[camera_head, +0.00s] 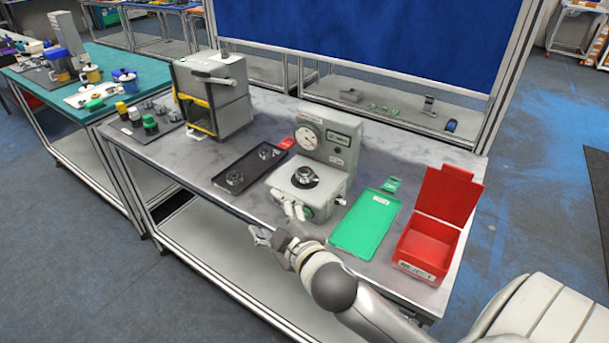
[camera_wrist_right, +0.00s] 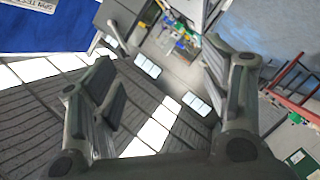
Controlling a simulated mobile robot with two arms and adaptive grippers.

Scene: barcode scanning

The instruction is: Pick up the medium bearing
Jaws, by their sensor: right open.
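Two metal bearings lie on the black tray on the grey workbench: one near its front left (camera_head: 236,178), the other near its back right (camera_head: 265,152). A third dark round ring-like part (camera_head: 306,176) sits on the plate of the grey gauge machine (camera_head: 328,140). I cannot tell by size which is the medium bearing. My right gripper (camera_head: 268,237) is in front of the bench's front edge, below the machine, apart from all bearings. It is open and empty in the right wrist view (camera_wrist_right: 160,70), where no bearing shows. My left gripper is not in view.
The black tray (camera_head: 218,188) has a red tab. A green tray (camera_head: 345,240) and an open red bin (camera_head: 423,246) stand right of the machine. A grey box with a lever (camera_head: 213,85) stands left of the black tray. The bench edge (camera_head: 190,180) lies between gripper and tray.

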